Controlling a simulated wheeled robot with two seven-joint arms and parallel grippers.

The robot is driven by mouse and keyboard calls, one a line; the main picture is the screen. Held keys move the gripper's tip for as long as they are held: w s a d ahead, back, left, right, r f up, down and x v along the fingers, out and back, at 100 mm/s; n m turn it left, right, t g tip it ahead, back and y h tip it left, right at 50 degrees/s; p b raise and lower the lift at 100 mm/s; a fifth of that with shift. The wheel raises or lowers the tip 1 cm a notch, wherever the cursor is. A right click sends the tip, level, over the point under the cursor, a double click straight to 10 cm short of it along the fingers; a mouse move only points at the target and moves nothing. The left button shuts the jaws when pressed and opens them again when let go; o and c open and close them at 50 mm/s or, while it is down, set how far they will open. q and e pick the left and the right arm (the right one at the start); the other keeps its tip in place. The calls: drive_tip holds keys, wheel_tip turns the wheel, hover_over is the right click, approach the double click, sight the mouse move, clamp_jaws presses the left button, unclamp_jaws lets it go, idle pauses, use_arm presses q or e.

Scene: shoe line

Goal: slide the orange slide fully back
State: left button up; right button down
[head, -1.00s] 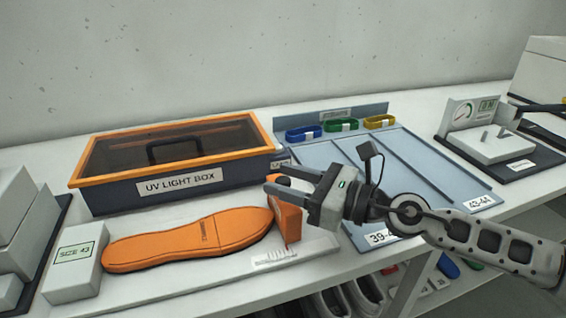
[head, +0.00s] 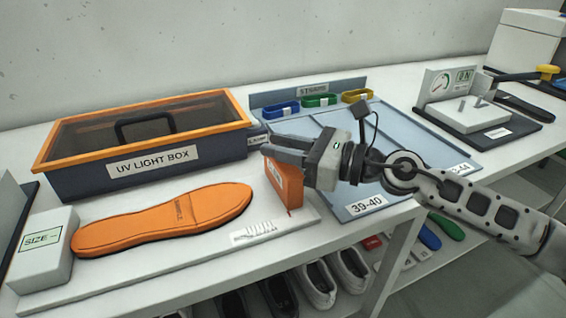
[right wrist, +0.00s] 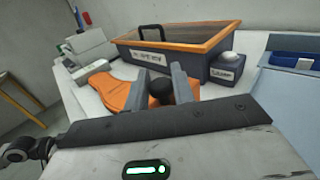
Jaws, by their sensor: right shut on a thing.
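The orange slide (head: 285,187) is an upright block at the right end of the white measuring board (head: 150,268). My right gripper (head: 270,146) is at its top, shut on the slide's black knob, which shows between the fingers in the right wrist view (right wrist: 160,88). The orange insole (head: 150,222) lies flat on the board, with a small gap between its right tip and the slide. The white size display (head: 45,246) at the board's left end reads "SIZE –". My left gripper is out of view.
The UV light box (head: 150,165) stands behind the board. A blue-grey sorting tray (head: 440,150) with coloured bands lies to the right. A gauge stand (head: 465,118) is farther right. Shoes (head: 315,285) sit on a shelf below the table's front edge.

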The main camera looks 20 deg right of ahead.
drive_tip(key=shift+d+f+b, duration=0.25)
drive_tip(key=shift+d+b, duration=0.05)
drive_tip(key=shift+d, duration=0.05)
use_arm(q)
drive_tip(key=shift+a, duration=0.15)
use_arm(e)
drive_tip(key=shift+w+d+r, duration=0.1)
drive_tip(key=shift+r, duration=0.15)
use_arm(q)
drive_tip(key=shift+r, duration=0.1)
use_arm(e)
drive_tip(key=c, duration=1.2)
unclamp_jaws()
drive_tip(key=shift+d, duration=0.1)
drive_tip(key=shift+c, duration=0.2)
